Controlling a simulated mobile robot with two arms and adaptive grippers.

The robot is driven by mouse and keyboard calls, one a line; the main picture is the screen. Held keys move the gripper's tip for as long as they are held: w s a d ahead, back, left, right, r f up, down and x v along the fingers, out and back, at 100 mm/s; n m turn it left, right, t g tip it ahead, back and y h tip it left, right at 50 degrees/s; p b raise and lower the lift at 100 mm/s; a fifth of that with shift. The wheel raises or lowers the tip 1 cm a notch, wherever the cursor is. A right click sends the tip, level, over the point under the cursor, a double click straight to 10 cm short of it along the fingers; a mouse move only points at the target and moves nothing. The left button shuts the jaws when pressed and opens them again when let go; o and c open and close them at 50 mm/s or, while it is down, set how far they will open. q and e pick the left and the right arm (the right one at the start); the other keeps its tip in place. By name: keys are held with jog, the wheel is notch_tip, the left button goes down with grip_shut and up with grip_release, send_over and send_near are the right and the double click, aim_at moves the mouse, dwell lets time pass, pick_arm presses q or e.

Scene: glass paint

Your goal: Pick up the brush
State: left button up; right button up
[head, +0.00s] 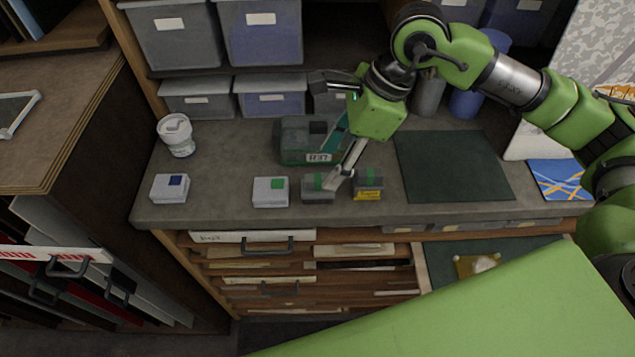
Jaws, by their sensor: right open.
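I cannot make out a brush for certain in the head view. My right gripper (330,131) comes in from the right over the back of the grey worktop (225,150). Its fingers are spread wide, one pointing left near the back bins and one reaching down towards the small boxes. Nothing shows between them. Below and behind it stands a dark green box-shaped device (297,142), partly covered by the gripper. A white tub (177,136) stands at the left of the worktop. My left gripper is not in view.
Small boxes line the front: a white one with a blue mark (169,189), a white one with a green mark (269,192) and two dark ones. A dark green mat (452,166) lies bare at right. Storage bins (262,35) stand behind; drawers (262,281) are below.

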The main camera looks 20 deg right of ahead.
aim_at(318, 186)
jog(key=x, duration=0.3)
jog(key=shift+w+p, duration=0.1)
jog(key=shift+p, duration=0.2)
jog(key=shift+a+f+p, duration=0.2)
jog(key=shift+f+p, duration=0.3)
jog(key=shift+p, duration=0.05)
jog(key=p+x, duration=0.2)
jog(key=x, duration=0.1)
jog(key=shift+f, duration=0.3)
jog(key=shift+a+f, duration=0.1)
jog(key=shift+f, duration=0.4)
jog(key=c, duration=1.2)
